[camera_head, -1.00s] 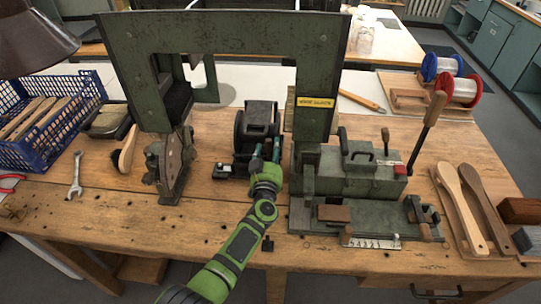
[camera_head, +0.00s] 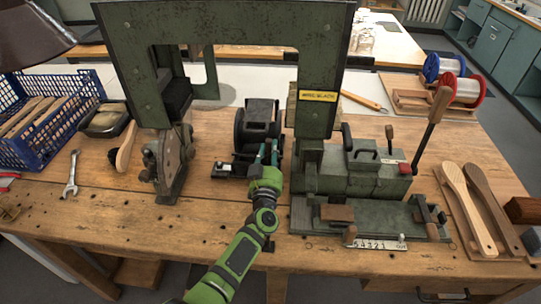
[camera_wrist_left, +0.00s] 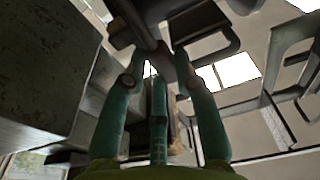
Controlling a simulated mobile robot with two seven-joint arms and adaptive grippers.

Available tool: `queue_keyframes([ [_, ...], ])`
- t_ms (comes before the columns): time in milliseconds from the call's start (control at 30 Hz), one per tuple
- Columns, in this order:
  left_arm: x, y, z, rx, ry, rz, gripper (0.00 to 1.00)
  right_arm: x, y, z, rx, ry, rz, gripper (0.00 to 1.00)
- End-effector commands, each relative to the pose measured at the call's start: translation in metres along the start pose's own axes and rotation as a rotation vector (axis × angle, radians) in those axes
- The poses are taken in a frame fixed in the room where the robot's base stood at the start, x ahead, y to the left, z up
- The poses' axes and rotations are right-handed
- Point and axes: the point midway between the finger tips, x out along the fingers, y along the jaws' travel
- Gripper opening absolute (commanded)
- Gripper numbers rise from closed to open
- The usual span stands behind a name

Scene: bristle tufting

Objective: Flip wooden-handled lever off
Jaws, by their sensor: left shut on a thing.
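A long lever with a wooden handle (camera_head: 438,104) stands up at the right end of the green machine (camera_head: 365,178), leaning right, with a red block at its foot. A smaller wooden-topped lever (camera_head: 389,133) stands beside it. My left gripper (camera_head: 268,155) is left of the machine, at the black motor-like unit (camera_head: 257,122), well apart from both levers. In the left wrist view its teal fingers (camera_wrist_left: 160,75) are shut on a dark bar (camera_wrist_left: 148,38); what the bar belongs to is unclear. My right gripper is not in view.
A tall green frame (camera_head: 220,22) spans the bench above my gripper. A blue crate (camera_head: 45,135), a wrench (camera_head: 72,174) and a brush (camera_head: 126,147) are at the left. Wooden paddles (camera_head: 470,205) and wire spools (camera_head: 440,66) are at the right. The bench front is mostly clear.

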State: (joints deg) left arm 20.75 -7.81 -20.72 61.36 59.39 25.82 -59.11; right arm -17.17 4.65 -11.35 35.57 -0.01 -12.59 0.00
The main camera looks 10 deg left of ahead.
Motion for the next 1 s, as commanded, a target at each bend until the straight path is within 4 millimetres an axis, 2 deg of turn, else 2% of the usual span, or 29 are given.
queue_keyframes([
  [267,-0.001,0.0,0.0,-0.001,0.003,0.002,0.0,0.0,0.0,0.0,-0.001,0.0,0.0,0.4],
  [300,-0.001,0.001,0.0,-0.001,0.003,0.002,0.33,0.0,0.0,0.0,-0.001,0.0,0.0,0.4],
  [367,-0.001,0.001,0.0,-0.001,0.003,0.002,0.54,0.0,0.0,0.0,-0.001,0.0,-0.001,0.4],
  [767,-0.005,0.001,0.0,-0.003,0.002,0.002,0.54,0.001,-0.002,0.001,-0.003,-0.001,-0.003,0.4],
  [1000,-0.037,0.001,0.002,-0.004,0.0,0.002,0.54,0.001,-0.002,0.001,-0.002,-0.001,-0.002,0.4],
])
